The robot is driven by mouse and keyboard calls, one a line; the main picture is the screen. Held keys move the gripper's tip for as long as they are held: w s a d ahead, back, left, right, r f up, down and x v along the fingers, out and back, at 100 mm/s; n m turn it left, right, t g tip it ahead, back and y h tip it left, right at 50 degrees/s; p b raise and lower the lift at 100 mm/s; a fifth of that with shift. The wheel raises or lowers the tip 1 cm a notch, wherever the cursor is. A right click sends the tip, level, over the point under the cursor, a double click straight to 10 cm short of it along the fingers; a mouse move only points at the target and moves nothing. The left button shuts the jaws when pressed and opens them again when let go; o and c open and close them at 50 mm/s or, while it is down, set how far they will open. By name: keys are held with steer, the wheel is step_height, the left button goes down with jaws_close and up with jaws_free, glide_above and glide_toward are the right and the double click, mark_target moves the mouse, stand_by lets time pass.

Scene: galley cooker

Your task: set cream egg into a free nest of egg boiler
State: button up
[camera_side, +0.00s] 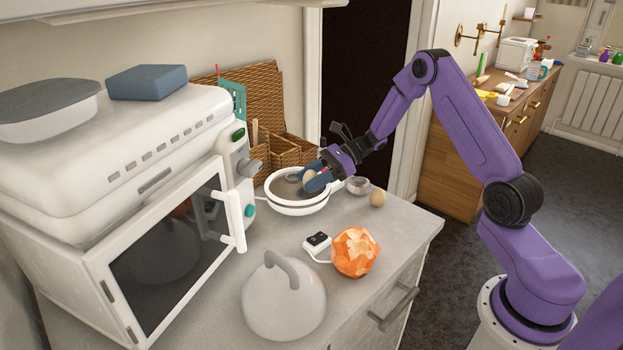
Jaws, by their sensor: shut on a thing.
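The egg boiler (297,209) is a round white base with a dark top, at the back of the counter beside the white oven. My gripper (311,178) reaches in from the right and is above the boiler's top. It is shut on the cream egg (309,175), whose upper part shows between the blue fingers. I cannot tell whether the egg touches the boiler. The nests are too small and too covered by the fingers to make out. A second, tan egg (377,198) lies on the counter right of the boiler.
A small metal cup (358,186) stands close right of the boiler. An orange faceted lamp (355,252), a switch box (317,241) and a white domed lid (283,302) are nearer the front. The white oven (170,250) stands left, wicker baskets (285,150) behind.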

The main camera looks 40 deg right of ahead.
steer(key=shift+f, duration=0.15)
steer(key=o, duration=0.5)
